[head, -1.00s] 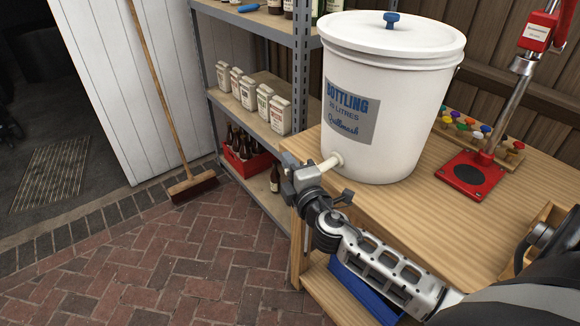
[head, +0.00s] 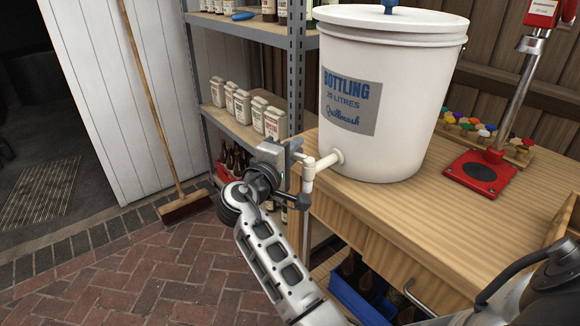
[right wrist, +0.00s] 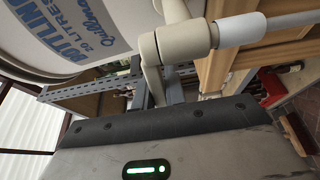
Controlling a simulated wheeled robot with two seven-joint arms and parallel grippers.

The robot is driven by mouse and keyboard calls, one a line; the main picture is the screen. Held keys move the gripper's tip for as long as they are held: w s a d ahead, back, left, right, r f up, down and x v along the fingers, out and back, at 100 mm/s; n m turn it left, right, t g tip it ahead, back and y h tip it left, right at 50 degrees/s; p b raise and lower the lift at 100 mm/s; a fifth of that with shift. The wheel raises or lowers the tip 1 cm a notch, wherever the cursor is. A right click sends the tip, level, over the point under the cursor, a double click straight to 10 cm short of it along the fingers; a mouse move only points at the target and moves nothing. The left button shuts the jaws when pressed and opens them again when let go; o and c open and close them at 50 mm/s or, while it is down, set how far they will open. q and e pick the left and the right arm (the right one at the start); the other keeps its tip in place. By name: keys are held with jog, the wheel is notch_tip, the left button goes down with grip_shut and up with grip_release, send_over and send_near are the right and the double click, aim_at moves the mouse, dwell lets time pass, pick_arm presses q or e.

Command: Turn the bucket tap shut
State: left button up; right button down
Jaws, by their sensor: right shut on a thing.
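The white bottling bucket (head: 400,110) stands on the wooden bench. Its cream tap (head: 309,172) sticks out to the left near the bucket's base, spout pointing down. My right gripper (head: 297,165) is at the tap's outer end, to its left, and is shut on the tap handle (head: 298,157). In the right wrist view the tap body (right wrist: 183,43) is close, with the white spout tube (right wrist: 240,29) to its right. The handle (right wrist: 151,68) runs down behind the gripper's dark edge, which hides the fingertips and the grip. My left gripper is not in view.
A red-based capper (head: 482,172) and a rack of coloured caps (head: 520,150) stand on the bench (head: 420,215). Metal shelving (head: 296,80) with packets and bottles is close behind the gripper. A blue crate (head: 355,298) of bottles sits below. A broom (head: 150,110) leans left.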

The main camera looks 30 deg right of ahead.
pick_arm(q)
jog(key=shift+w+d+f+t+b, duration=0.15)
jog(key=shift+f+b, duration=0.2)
jog(key=shift+b, duration=0.5)
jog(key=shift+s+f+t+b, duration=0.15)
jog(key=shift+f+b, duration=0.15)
jog(key=shift+b, duration=0.55)
pick_arm(e)
jog(key=shift+d+m+g+h, duration=0.25)
jog(key=shift+m+g, duration=0.4)
jog(key=shift+g, duration=0.3)
jog(key=shift+d+m+g+h, duration=0.3)
jog(key=shift+m+g, duration=0.3)
jog(key=shift+g, duration=0.3)
jog(key=shift+d+m+g+h, duration=0.25)
jog(key=shift+m+g, duration=0.4)
jog(key=shift+g, duration=0.3)
jog(key=shift+s, duration=0.1)
jog(key=c, duration=1.4)
grip_release()
jog(key=shift+c, duration=0.2)
pick_arm(q)
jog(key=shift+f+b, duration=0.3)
jog(key=shift+b, duration=0.45)
pick_arm(e)
jog(key=s+a, duration=0.1)
jog(key=a, duration=1.4)
jog(key=shift+s+a, duration=0.3)
jog(key=shift+a, duration=0.1)
